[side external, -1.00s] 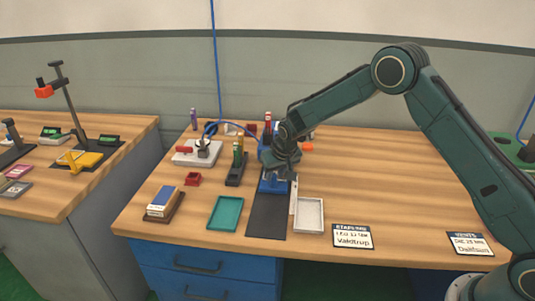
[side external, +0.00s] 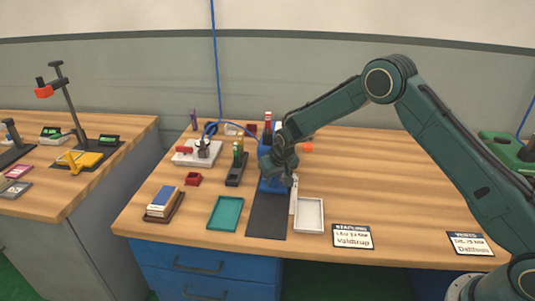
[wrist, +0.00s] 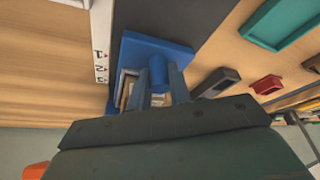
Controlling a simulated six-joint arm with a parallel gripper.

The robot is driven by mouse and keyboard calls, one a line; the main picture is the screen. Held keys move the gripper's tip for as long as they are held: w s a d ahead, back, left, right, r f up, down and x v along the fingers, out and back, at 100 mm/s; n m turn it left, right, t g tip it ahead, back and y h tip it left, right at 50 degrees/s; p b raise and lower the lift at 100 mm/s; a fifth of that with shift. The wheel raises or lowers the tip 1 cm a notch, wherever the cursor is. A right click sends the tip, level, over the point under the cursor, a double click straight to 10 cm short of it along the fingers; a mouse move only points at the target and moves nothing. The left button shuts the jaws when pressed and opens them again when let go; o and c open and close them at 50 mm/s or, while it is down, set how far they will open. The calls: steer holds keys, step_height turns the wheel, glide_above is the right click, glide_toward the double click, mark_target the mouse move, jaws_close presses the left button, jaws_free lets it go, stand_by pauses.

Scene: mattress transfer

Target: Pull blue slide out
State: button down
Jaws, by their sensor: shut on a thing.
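The blue slide (wrist: 150,47) is a flat blue plate with an upright round blue knob (wrist: 158,72) in the wrist view. In the side external view its blue front part (side external: 268,187) shows at the far end of a dark mat (side external: 267,215). My gripper (wrist: 159,82) is shut on the knob, one finger on each side of it. In the side external view my gripper (side external: 279,172) is low over the slide and hides much of it. Pale wooden-looking parts show behind the knob in the wrist view, partly hidden by the fingers.
A white numbered strip (side external: 294,196) runs beside the mat, next to a pale tray (side external: 309,215). A teal tray (side external: 225,214) lies left of the mat. A black holder (side external: 236,172) stands close to the left of the slide. The dark mat is clear; the table's right side has free room.

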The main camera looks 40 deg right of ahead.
steer(key=s+a, duration=1.2)
steer(key=shift+a, duration=0.1)
steer(key=c, duration=1.6)
jaws_free()
steer(key=shift+s, duration=0.1)
steer(key=shift+o, duration=0.2)
steer(key=shift+r, duration=0.1)
steer(key=shift+s+r, duration=0.15)
steer(key=shift+r, duration=0.55)
steer(key=v, duration=1.2)
